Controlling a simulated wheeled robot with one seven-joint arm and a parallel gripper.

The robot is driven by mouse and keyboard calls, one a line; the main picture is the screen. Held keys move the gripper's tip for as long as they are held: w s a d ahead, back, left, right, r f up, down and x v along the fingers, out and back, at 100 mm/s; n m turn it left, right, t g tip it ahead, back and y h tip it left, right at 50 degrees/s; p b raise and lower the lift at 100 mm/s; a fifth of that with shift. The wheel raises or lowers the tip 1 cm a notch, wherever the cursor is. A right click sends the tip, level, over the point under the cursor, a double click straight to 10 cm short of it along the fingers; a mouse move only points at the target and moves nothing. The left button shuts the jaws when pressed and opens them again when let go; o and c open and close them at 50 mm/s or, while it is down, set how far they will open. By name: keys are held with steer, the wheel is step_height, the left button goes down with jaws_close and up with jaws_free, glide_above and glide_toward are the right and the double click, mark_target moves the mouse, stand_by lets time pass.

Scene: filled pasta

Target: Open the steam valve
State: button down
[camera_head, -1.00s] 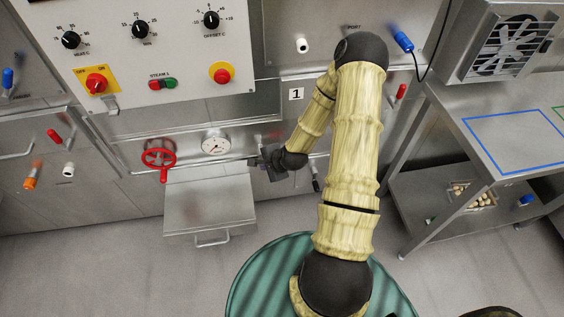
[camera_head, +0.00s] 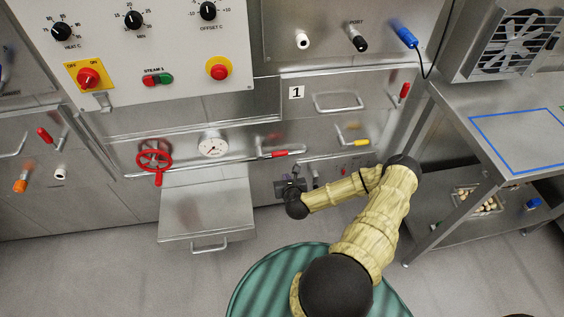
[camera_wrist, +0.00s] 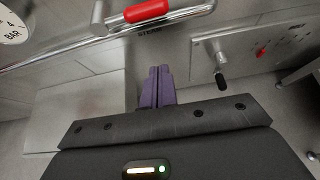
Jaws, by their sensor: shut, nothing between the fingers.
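A lever with a red grip (camera_head: 279,154) lies along the pipe right of the pressure gauge (camera_head: 212,145). In the wrist view the red grip (camera_wrist: 147,11) is at the top, with a partly readable label beginning "STE" below it. A red handwheel (camera_head: 154,156) sits on the same pipe, left of the gauge. My gripper (camera_head: 290,187) is below the lever in the head view, apart from it. Its purple fingers (camera_wrist: 157,72) are together and empty, pointing toward the panel under the lever.
A steel shelf (camera_head: 207,213) with a handle juts out left of my gripper. A black-tipped lever (camera_wrist: 221,79) sticks out to the right of the fingers. A yellow-gripped handle (camera_head: 355,142) is further right. A steel table (camera_head: 500,160) stands at right.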

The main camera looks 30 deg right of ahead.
steer(key=w+d+f, duration=0.1)
steer(key=w+d, duration=0.1)
steer(key=w, duration=0.7)
steer(key=shift+d, duration=0.25)
steer(key=shift+p, duration=0.35)
stand_by(0.4)
